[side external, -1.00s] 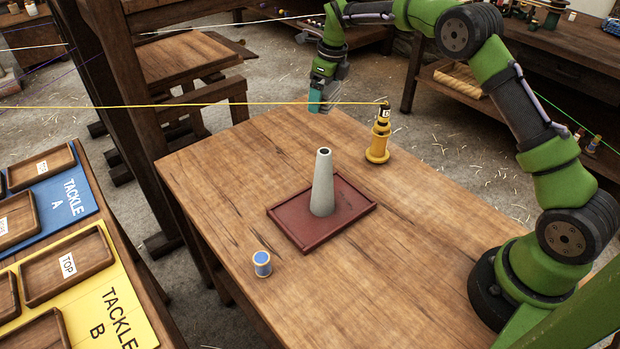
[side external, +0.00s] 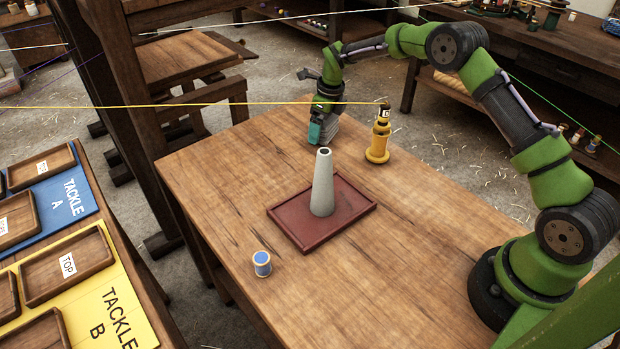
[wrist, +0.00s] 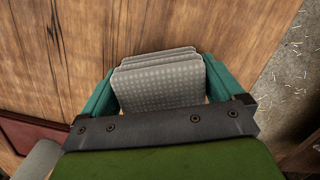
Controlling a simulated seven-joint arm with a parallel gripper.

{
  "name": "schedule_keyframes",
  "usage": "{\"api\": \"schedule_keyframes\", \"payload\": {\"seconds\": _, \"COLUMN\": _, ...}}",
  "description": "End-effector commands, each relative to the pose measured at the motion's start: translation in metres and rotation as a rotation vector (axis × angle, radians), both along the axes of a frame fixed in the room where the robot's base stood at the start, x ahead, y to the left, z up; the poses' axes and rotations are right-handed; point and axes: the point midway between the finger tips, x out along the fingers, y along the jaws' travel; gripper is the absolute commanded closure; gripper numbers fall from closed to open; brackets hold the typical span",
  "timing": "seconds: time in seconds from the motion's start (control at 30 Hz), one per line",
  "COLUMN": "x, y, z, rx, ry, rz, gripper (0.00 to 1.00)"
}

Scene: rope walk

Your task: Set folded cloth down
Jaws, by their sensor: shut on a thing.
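The folded cloth (wrist: 160,85) is grey with a pale dotted pattern and lies in stacked layers. In the wrist view it sits between the two teal fingers of my gripper (wrist: 158,68), which is shut on it. In the side view my gripper (side external: 319,132) points down at the far part of the wooden table (side external: 220,190), behind the grey cone. A little of the grey cloth (side external: 331,130) shows beside the teal finger there. Its lower edge is close to the tabletop; I cannot tell whether it touches.
A grey cone (side external: 323,185) stands on a dark red tray (side external: 288,228) mid-table. A yellow post (side external: 377,145) stands right of my gripper, with a yellow line (side external: 200,105) running left from its top. The table's left part is clear.

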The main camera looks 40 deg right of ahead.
Motion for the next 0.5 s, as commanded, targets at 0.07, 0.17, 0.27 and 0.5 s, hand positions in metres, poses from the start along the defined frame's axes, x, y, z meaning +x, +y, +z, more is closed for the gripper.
{"api": "schedule_keyframes", "payload": {"seconds": 0.07, "x": 0.000, "y": 0.000, "z": -0.003, "rx": -0.001, "ry": 0.001, "rz": 0.001, "gripper": 0.04}}
{"api": "schedule_keyframes", "payload": {"seconds": 0.17, "x": 0.000, "y": 0.000, "z": -0.002, "rx": -0.001, "ry": 0.001, "rz": 0.001, "gripper": 0.00}}
{"api": "schedule_keyframes", "payload": {"seconds": 0.27, "x": 0.000, "y": 0.000, "z": -0.002, "rx": -0.001, "ry": 0.001, "rz": 0.001, "gripper": 0.00}}
{"api": "schedule_keyframes", "payload": {"seconds": 0.5, "x": -0.001, "y": -0.001, "z": 0.015, "rx": -0.001, "ry": -0.003, "rz": 0.001, "gripper": 0.00}}
